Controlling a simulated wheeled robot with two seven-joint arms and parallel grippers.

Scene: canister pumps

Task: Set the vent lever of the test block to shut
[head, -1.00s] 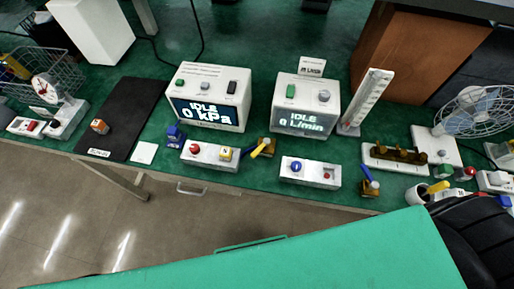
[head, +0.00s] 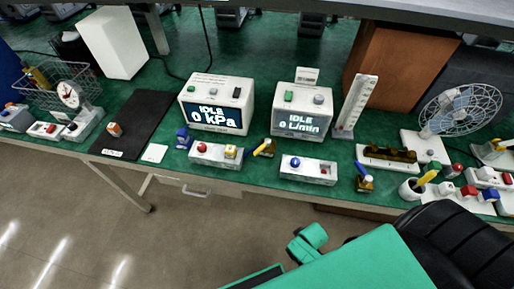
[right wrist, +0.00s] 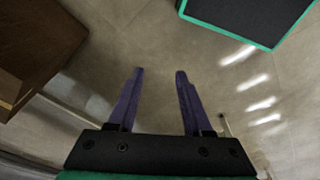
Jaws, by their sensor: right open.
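Two small brass blocks with levers stand near the bench's front edge in the head view. One brass block (head: 269,148) has a yellow lever (head: 262,146) slanting to the left. The other brass block (head: 365,184) has a blue lever (head: 361,169) slanting up and left. I cannot tell which one is the test block, nor read any lever marking. My right gripper (right wrist: 160,72) is open and empty above the bare floor in the right wrist view, away from the levers. My left gripper is not in view.
A box reading IDLE 0 kPa (head: 217,104) and one reading IDLE 0 L/min (head: 302,110) stand behind white button boxes (head: 215,155).

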